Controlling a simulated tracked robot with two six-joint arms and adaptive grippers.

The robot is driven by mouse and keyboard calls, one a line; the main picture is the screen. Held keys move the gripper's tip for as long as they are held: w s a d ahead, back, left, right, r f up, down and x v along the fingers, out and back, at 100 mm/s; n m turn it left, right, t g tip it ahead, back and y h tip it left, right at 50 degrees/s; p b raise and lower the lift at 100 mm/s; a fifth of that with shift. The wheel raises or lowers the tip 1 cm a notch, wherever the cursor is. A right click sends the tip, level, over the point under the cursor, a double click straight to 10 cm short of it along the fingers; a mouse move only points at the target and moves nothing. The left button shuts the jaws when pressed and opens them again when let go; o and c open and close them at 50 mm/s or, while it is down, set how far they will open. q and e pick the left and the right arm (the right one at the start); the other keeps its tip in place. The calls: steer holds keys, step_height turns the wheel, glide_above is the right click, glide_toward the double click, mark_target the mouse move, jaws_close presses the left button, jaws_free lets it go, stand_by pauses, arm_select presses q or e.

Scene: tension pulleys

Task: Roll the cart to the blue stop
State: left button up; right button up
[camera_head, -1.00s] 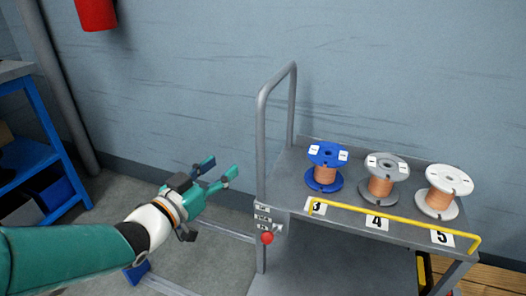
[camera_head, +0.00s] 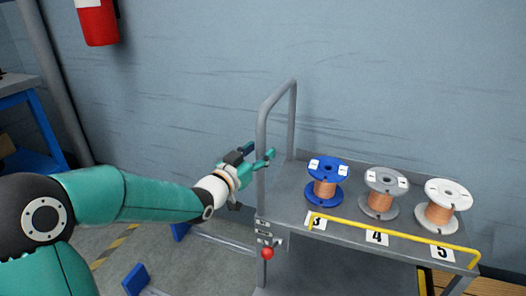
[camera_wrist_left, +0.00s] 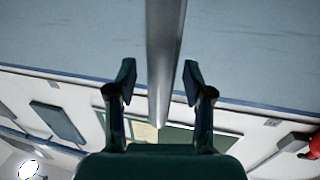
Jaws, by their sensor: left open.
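The grey cart (camera_head: 287,207) stands right of centre in the head view, with an upright tube handle (camera_head: 262,135) at its left end. My left gripper (camera_head: 260,153) is open at the handle's near post. In the left wrist view the post (camera_wrist_left: 164,50) runs between the two open fingers (camera_wrist_left: 159,72), with a visible gap on each side. Two blue blocks sit on the floor left of the cart, one nearer (camera_head: 136,279) and one farther (camera_head: 180,231), partly hidden by my arm. My right gripper is not in view.
Blue, grey and white spools (camera_head: 325,183) (camera_head: 383,193) (camera_head: 441,207) stand on the cart top behind a yellow bar (camera_head: 390,235). A red knob (camera_head: 267,253) is on its near left corner. A blue-framed bench (camera_head: 38,130) stands at left. A wall is behind.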

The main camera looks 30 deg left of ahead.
arm_select(q)
steer(key=shift+w, duration=0.7)
jaws_close()
steer(key=shift+d, duration=0.1)
